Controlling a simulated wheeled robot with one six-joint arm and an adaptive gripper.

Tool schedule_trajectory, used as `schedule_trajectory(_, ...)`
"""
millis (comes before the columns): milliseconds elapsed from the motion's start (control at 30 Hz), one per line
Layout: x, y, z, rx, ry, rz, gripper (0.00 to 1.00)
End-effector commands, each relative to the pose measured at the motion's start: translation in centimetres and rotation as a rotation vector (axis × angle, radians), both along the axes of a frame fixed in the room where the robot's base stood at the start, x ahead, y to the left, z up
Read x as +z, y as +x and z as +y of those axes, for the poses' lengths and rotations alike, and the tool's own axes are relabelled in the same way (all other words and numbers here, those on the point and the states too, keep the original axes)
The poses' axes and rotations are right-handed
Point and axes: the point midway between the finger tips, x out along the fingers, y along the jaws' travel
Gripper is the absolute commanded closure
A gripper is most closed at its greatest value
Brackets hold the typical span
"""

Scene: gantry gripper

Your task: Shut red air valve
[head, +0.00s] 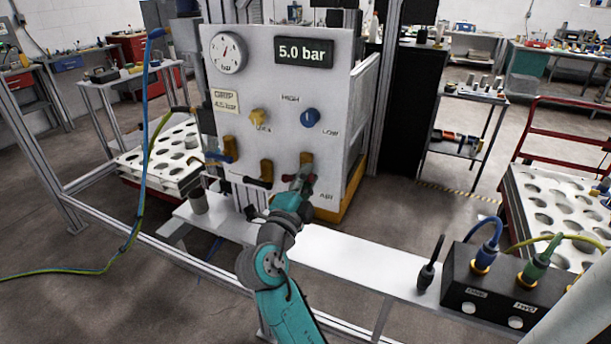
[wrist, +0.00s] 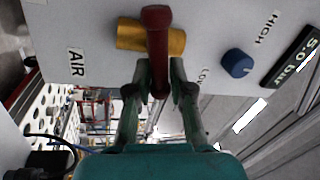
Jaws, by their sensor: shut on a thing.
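The red air valve is on the lower part of the white panel (head: 270,105). Its red handle (wrist: 157,45) lies crosswise over its brass body (wrist: 128,34), beside the AIR label. In the head view the brass body (head: 306,158) shows just above my gripper, and the handle is mostly hidden. My gripper (wrist: 159,75) has one finger on each side of the handle and is shut on it. In the head view, my gripper (head: 300,183) is at the panel's front.
A black-handled valve (head: 258,181) and a blue-handled valve (head: 220,156) sit left of the red one. A gauge (head: 228,52), a 5.0 bar display (head: 303,53) and a blue knob (head: 310,117) are above. A black socket box (head: 505,290) stands on the white shelf (head: 360,272).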

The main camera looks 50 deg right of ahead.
Motion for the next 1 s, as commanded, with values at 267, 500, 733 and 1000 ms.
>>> schedule_trajectory(267, -0.55, -0.06, -0.06, -0.001, 0.067, -0.176, 1.00)
schedule_trajectory(500, -0.79, -0.06, -0.06, 0.000, 0.099, -0.264, 1.00)
schedule_trajectory(733, -0.85, -0.07, -0.05, 0.000, 0.109, -0.294, 1.00)
schedule_trajectory(1000, -0.88, -0.09, -0.07, -0.001, 0.110, -0.296, 1.00)
